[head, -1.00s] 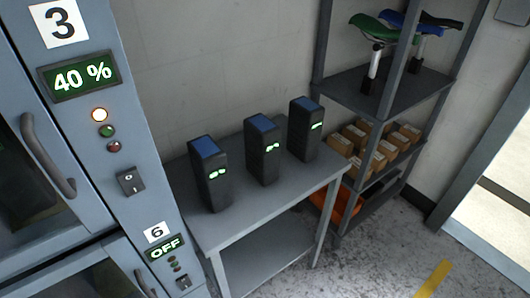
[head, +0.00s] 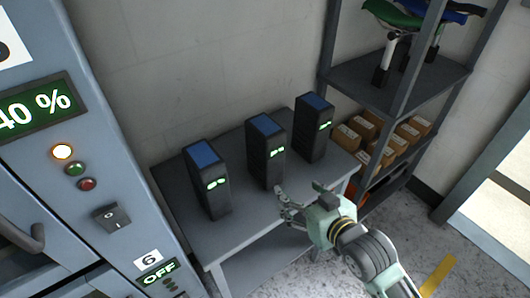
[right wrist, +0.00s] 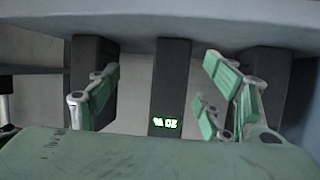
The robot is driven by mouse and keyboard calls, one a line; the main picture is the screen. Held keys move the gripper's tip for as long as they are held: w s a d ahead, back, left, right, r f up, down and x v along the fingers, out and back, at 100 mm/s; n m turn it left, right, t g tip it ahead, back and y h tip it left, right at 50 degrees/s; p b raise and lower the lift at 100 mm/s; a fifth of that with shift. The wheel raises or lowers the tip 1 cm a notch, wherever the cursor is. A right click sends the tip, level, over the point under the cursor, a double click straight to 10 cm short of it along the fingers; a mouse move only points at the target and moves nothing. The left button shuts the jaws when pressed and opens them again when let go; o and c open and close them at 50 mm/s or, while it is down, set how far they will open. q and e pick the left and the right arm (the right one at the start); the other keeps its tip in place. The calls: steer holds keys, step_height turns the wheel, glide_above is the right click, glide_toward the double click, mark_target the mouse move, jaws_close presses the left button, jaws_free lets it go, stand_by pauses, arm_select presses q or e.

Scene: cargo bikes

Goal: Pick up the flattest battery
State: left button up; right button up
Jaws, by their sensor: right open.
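Three dark batteries with blue tops and green displays stand upright in a row on a grey table (head: 240,222): a left one (head: 208,190), a middle one (head: 265,160) and a right one (head: 314,135). Their displays are too small to read surely in the head view. My right gripper (head: 299,192) is open and empty at the table's front edge, just in front of the middle battery and apart from it. In the right wrist view, which looks upside down, the middle battery (right wrist: 171,85) shows between the open fingers, its lit display inverted. My left gripper is out of view.
A charging cabinet (head: 70,180) with a 40 % display and a slot 6 display reading OFF stands at the left. A shelf rack (head: 400,85) with saddles and cardboard boxes (head: 365,130) stands at the right. Free floor lies right of the table.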

mark_target(265, 130)
steer(key=w+a+r+y, duration=0.1)
steer(key=r, duration=0.2)
steer(key=w+a+r+n+t+y, duration=0.1)
steer(key=w+a+r+y, duration=0.1)
steer(key=r, duration=0.1)
steer(key=w+a+r+n+t+y, duration=0.1)
steer(key=w+r, duration=0.1)
steer(key=r, duration=0.2)
steer(key=shift+w+a+r+y, duration=0.1)
steer(key=shift+w+a+y, duration=0.15)
steer(key=shift+y, duration=0.15)
steer(key=shift+w+a+r+t, duration=0.2)
steer(key=shift+t, duration=0.1)
steer(key=p+x, duration=0.1)
steer(key=x, duration=0.5)
steer(key=shift+d+f, duration=0.1)
steer(key=shift+w+a+f, duration=0.15)
steer(key=shift+w+a, duration=0.25)
steer(key=shift+w, duration=0.15)
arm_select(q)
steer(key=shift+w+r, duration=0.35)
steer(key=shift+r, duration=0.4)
arm_select(e)
steer(key=shift+c, duration=0.3)
jaws_close()
steer(key=shift+r, duration=0.35)
